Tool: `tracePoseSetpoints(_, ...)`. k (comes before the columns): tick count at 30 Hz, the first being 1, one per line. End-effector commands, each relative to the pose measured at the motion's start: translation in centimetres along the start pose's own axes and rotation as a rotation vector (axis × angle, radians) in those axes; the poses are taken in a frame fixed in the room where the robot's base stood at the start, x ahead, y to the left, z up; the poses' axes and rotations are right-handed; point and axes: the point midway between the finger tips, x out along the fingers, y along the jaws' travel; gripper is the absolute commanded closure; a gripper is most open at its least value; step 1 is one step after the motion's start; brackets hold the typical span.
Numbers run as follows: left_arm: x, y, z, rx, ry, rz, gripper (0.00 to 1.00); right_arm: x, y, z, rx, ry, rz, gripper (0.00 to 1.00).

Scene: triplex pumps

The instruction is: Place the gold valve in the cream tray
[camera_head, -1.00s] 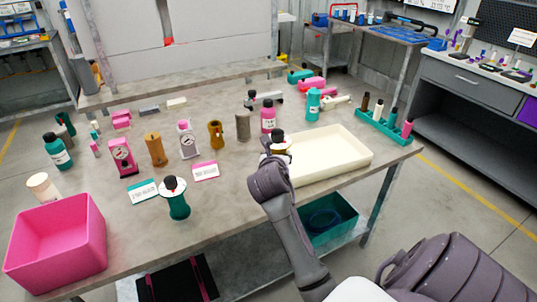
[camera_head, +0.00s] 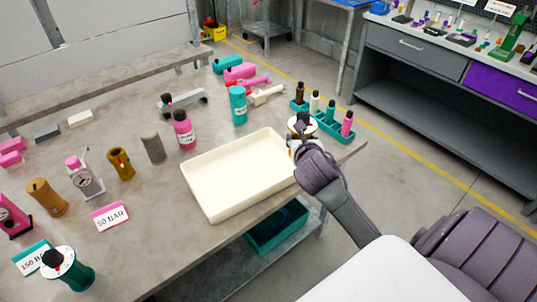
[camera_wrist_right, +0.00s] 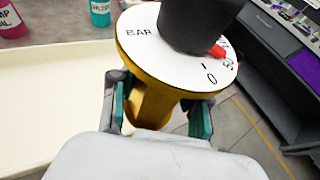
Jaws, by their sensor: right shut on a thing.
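The gold valve (camera_wrist_right: 152,98) has a gold body, a white dial face marked BAR and a black knob with a red pointer. My right gripper (camera_wrist_right: 160,108) is shut on its body, one finger on each side. In the head view, the valve's white dial (camera_head: 302,122) shows above my right gripper (camera_head: 300,143), at the right end of the cream tray (camera_head: 225,212). The tray is empty and also shows in the wrist view (camera_wrist_right: 50,105), to the left of the valve. The valve's lower end is hidden. My left gripper is not in view.
A teal rack (camera_head: 329,124) with several small bottles stands just behind the valve. A pink bottle (camera_head: 184,132) and a teal bottle (camera_head: 238,104) stand behind the tray.

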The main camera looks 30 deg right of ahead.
Motion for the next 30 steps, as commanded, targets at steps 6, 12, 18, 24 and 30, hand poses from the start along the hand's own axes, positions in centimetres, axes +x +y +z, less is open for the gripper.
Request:
tracePoseSetpoints(6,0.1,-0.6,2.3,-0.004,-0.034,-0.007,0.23,3.2,3.7,-1.3,0.007,0.001,0.005,1.00)
tracePoseSetpoints(12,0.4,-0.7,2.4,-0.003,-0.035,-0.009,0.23,6.6,7.2,-2.8,0.004,0.000,0.004,1.00)
tracePoseSetpoints(18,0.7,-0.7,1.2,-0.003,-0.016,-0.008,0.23,8.4,9.0,-3.5,0.001,-0.002,0.002,1.00)
tracePoseSetpoints(24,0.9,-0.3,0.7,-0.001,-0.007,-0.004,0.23,9.3,9.3,-5.3,0.000,0.002,0.003,1.00)
tracePoseSetpoints(30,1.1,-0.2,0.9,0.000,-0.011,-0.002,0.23,10.1,9.2,-7.2,0.000,-0.002,0.003,1.00)
